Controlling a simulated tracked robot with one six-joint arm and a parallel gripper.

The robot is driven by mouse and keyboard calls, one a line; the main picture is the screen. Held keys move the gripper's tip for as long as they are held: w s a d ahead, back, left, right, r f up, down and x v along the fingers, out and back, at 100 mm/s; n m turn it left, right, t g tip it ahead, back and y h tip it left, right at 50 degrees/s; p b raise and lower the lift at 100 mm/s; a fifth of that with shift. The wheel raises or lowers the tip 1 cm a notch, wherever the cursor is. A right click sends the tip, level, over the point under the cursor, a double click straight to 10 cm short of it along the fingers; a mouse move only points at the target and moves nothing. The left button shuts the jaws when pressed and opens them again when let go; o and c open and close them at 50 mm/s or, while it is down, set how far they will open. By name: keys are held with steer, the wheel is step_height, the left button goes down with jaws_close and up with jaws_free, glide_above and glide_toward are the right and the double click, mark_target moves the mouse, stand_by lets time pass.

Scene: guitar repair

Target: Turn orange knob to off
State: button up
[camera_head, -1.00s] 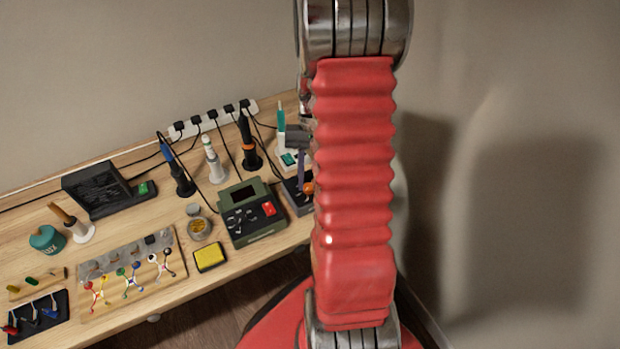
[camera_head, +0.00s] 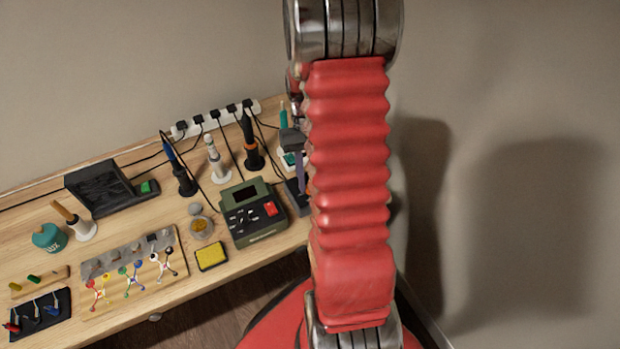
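The orange knob does not show now; my red arm covers that spot at the right end of the bench. A dark unit (camera_head: 295,197) peeks out just left of my arm, mostly hidden. My gripper (camera_head: 301,178) shows only in part: a grey piece and one slim purple-grey finger pointing down at the dark unit. I cannot tell whether the finger touches anything, or whether the gripper is open or shut.
A green station with a red switch (camera_head: 253,220) stands just left of the dark unit. Soldering irons in stands (camera_head: 250,155), a power strip (camera_head: 215,120) and cables are behind. A yellow sponge (camera_head: 211,256) and a tin (camera_head: 201,226) lie further left. The bench's front edge is near.

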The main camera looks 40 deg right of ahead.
steer(key=shift+o, duration=0.6)
steer(key=shift+d+r, duration=0.1)
steer(key=shift+r, duration=0.05)
steer(key=v, duration=1.3)
steer(key=shift+r, duration=0.2)
steer(key=shift+w, duration=0.15)
steer(key=s+a+r+n+t+h, duration=0.1)
steer(key=s+a+r+t, duration=0.2)
steer(key=a, duration=0.6)
steer(key=s+a+r+n+t, duration=0.2)
steer(key=s+a+r+t, duration=0.1)
steer(key=a, duration=0.5)
steer(key=s+a+r+n+t+h, duration=0.1)
steer(key=s+a+r+n+t, duration=0.1)
steer(key=a, duration=0.7)
step_height(320, 180, up, 3)
steer(key=shift+s+a+f+t+h, duration=0.2)
steer(key=shift+s+a+t+h, duration=0.15)
steer(key=shift+s+t, duration=0.45)
